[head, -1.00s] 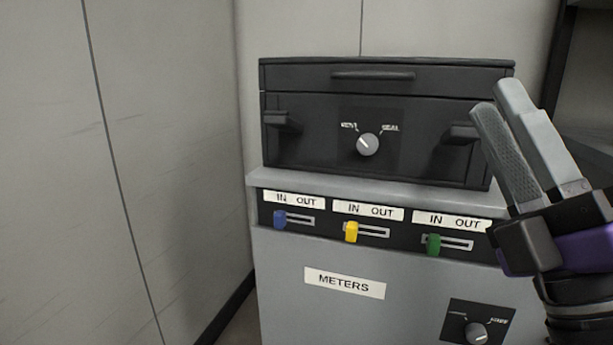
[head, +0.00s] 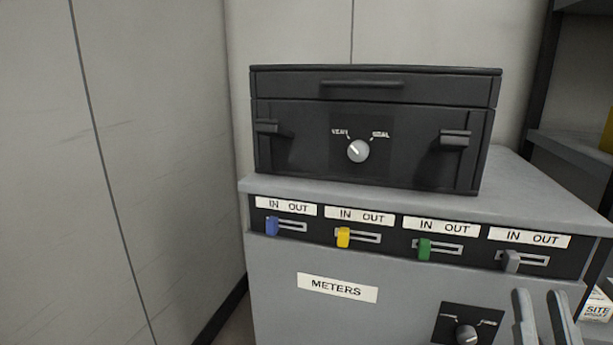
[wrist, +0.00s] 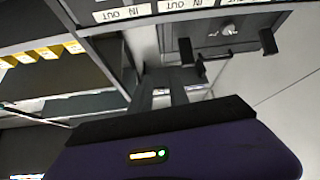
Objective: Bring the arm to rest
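My gripper (head: 538,303) is low at the right in the head view, in front of the grey METERS cabinet (head: 300,318). Only its two fingers show there, upright with a gap between them. The wrist view shows the fingers (wrist: 163,92) apart with nothing between them. The gripper is open and empty.
A closed black case (head: 300,145) with a dial (head: 358,151) stands on the cabinet. Blue (head: 272,226), yellow (head: 343,237), green (head: 424,249) and grey (head: 511,261) sliders sit at the left, IN side. Shelves (head: 575,150) stand right; a wall is left.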

